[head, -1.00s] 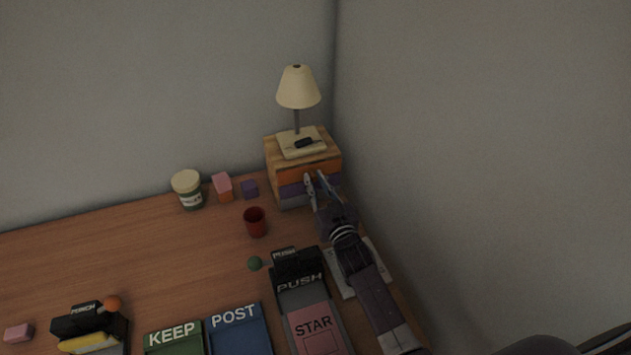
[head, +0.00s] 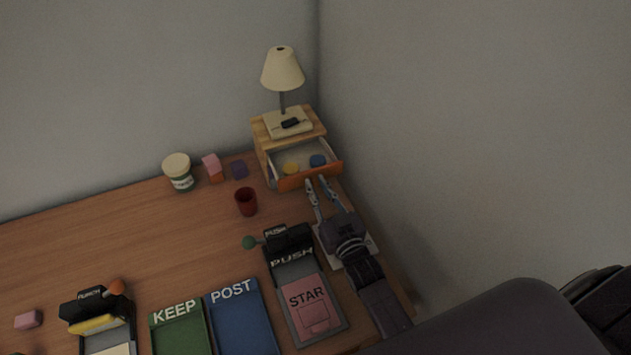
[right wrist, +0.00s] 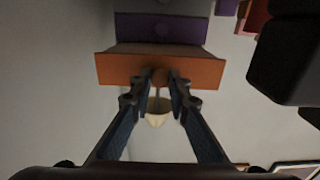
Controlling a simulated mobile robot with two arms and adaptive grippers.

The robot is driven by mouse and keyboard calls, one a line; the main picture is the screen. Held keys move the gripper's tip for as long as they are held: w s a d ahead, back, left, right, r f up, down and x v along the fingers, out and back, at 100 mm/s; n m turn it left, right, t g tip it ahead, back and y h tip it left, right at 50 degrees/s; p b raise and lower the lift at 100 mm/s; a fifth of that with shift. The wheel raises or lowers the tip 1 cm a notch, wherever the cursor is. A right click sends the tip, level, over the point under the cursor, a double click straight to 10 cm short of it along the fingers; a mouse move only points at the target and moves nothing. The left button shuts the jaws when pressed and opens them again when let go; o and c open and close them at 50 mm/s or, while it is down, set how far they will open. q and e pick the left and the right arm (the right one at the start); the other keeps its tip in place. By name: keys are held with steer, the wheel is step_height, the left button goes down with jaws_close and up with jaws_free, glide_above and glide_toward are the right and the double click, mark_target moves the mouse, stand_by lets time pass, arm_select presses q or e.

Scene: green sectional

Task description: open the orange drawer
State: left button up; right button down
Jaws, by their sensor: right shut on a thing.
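The orange drawer (head: 310,177) is pulled out of the small wooden cabinet (head: 259,140) at the back right of the table. A yellow round thing (head: 291,168) and a blue round thing (head: 318,160) lie inside it. My right gripper (head: 316,182) is at the drawer's front, shut on its knob. In the right wrist view the two fingertips (right wrist: 160,76) meet at the middle of the orange front (right wrist: 118,70), and the knob is mostly hidden between them. My left gripper does not show.
A red cup (head: 246,202), a lidded tub (head: 178,172), small blocks (head: 212,167) and a PUSH device (head: 289,241) are left of my right arm. The wall is close on the right.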

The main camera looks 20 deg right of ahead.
steer(key=c, duration=1.8)
jaws_free()
steer(key=s, duration=1.2)
steer(key=shift+d, duration=0.2)
